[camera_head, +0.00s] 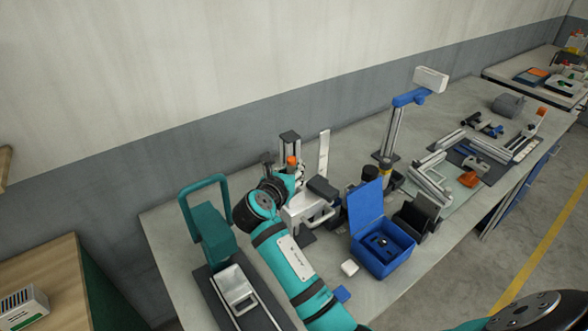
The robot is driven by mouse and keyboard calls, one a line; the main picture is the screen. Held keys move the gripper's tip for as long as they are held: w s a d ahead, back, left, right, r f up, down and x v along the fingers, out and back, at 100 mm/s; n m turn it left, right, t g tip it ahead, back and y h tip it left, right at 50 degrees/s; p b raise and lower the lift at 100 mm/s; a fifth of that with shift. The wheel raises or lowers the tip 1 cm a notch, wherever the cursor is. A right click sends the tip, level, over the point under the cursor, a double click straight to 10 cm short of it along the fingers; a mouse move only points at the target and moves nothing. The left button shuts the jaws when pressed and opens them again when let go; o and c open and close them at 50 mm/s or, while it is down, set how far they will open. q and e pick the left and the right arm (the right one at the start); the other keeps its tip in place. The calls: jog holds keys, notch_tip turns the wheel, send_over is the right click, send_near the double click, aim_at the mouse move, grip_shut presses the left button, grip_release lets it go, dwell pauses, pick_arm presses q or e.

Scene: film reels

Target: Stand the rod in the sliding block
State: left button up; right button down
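My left gripper is out of view.
An open blue case (385,256) stands right of the arm. A teal-handled device (213,240) stands at the bench's left end. Behind the fixture are a dark-topped post (290,145) and a pale upright strip (323,152).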

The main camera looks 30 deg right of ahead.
dwell(0.5)
jog(key=shift+f, duration=0.55)
jog(key=c, duration=1.7)
grip_release()
jog(key=v, duration=1.1)
jog(key=shift+a, duration=0.1)
jog(key=shift+s+f, duration=0.1)
jog(key=shift+f, duration=0.1)
